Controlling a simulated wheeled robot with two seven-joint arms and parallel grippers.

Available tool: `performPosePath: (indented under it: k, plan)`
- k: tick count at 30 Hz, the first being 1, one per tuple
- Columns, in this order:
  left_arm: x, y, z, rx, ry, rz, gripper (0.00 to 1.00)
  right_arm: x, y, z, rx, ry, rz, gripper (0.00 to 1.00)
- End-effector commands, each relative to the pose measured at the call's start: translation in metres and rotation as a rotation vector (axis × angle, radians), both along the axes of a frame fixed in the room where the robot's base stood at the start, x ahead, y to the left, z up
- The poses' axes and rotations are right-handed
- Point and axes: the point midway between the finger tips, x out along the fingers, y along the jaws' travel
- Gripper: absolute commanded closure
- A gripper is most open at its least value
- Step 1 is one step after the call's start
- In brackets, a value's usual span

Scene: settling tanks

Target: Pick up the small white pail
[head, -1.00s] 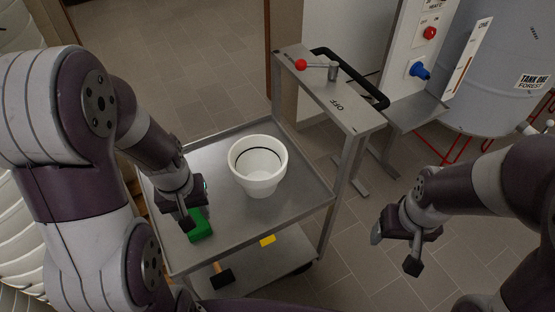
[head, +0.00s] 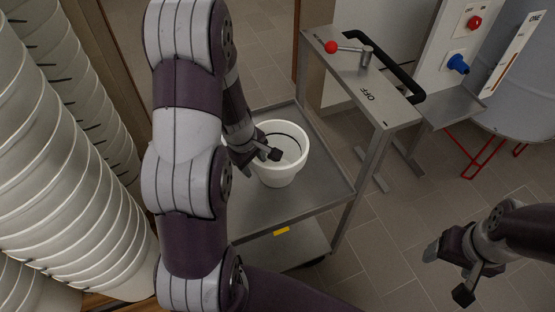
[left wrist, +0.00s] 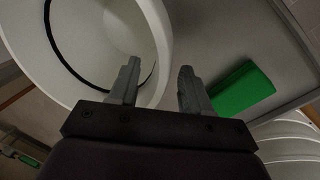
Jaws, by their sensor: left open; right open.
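The small white pail (head: 279,176) stands upright on the top tray of a grey metal cart and is open at the top, with a dark line inside. My left gripper (head: 259,160) is at the pail's near left rim, open. In the left wrist view the pail's rim (left wrist: 163,50) passes between the two fingers (left wrist: 158,85): one finger overlaps the inside, the other is outside. I cannot tell whether either finger touches the wall. My left arm hides part of the pail's left side and the tray. My right gripper (head: 449,274) is open and empty over the floor at right.
A green block (left wrist: 240,88) lies beside the pail; my arm hides it in the head view. The cart tray (head: 325,180) is clear right of the pail. A stand with a red-knobbed lever (head: 345,48) rises behind it. Ribbed white columns (head: 75,150) stand at left.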

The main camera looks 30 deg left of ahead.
Motion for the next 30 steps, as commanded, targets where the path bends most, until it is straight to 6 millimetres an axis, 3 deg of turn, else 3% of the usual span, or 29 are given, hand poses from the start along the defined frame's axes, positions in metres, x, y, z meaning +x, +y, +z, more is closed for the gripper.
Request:
performPosePath:
  k: [1, 4, 12, 13, 17, 18, 26, 30]
  plan:
    - [0.001, -0.002, -0.019, 0.000, 0.002, -0.001, 0.52, 0.000, 0.000, -0.015, 0.000, 0.000, 0.000, 0.26]
    - [0.005, -0.004, -0.033, 0.000, 0.002, -0.001, 0.52, 0.000, 0.000, -0.024, 0.000, 0.001, 0.000, 0.26]
    - [0.006, -0.004, -0.034, 0.001, 0.001, -0.002, 0.52, 0.000, 0.000, -0.023, 0.000, 0.000, 0.000, 0.26]
    - [0.006, -0.004, -0.034, 0.001, 0.001, -0.002, 0.55, 0.000, 0.000, -0.023, 0.000, 0.000, 0.000, 0.26]
    - [0.006, -0.004, -0.034, 0.001, 0.001, -0.002, 0.97, 0.000, 0.000, -0.023, 0.000, 0.000, 0.000, 0.26]
    - [0.006, -0.004, -0.034, 0.001, 0.001, -0.002, 1.00, 0.000, 0.000, -0.023, 0.000, 0.000, 0.000, 0.26]
    - [0.006, -0.004, -0.033, 0.001, 0.001, -0.002, 1.00, 0.000, 0.000, -0.023, 0.000, 0.001, 0.000, 0.26]
    - [0.006, -0.004, -0.022, 0.000, 0.001, -0.001, 1.00, 0.000, 0.000, -0.013, 0.000, 0.001, 0.000, 0.26]
